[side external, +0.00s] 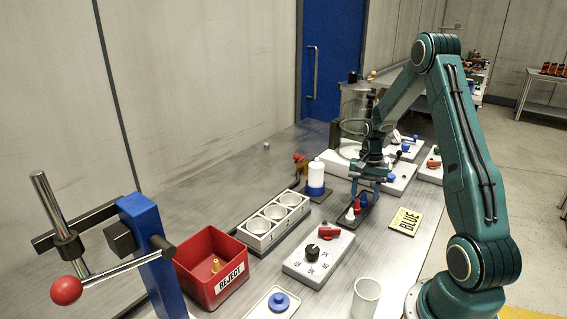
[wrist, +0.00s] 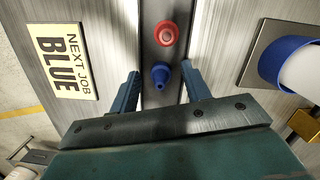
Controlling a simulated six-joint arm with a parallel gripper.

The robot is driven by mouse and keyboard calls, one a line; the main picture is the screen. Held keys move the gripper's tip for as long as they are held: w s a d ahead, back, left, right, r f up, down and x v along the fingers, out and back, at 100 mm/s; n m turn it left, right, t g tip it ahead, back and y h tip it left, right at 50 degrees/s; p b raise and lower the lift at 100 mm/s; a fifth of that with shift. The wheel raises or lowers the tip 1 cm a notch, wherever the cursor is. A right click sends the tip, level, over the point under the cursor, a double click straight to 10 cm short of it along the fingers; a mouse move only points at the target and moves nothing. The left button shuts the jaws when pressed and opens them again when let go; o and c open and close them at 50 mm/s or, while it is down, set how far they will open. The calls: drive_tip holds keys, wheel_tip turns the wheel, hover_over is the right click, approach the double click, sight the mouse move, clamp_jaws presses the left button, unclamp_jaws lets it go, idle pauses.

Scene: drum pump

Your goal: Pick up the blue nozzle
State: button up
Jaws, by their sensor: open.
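The blue nozzle (wrist: 161,74) stands on a dark narrow tray (wrist: 152,98). In the wrist view it lies between the tips of my gripper (wrist: 160,71), with a gap on each side. My gripper (side external: 368,188) is open and empty, pointing down over the far end of the tray (side external: 371,215) in the side view. The blue nozzle (side external: 364,200) is partly hidden by the fingers there. A red nozzle (wrist: 165,33) stands close by in the row, and a white one (side external: 350,215) shows at the near end.
A yellow sign reading BLUE (side external: 405,221) lies right of the tray. A white bottle with a blue base (side external: 316,178) stands to the left. A white block with round wells (side external: 273,222), a red reject bin (side external: 211,267) and a knob panel (side external: 318,256) stand nearer the camera.

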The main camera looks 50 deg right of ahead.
sight(365, 193)
drive_tip(key=c, duration=1)
drive_tip(key=shift+r, duration=0.15)
wheel_tip(365, 193, up, 20)
idle(0.5)
drive_tip(key=shift+w, duration=0.15)
idle(0.4)
drive_tip(key=w+a, duration=0.3)
drive_tip(key=w, duration=1.2)
drive_tip(key=shift+w+f, duration=0.2)
drive_tip(key=shift+f, duration=0.15)
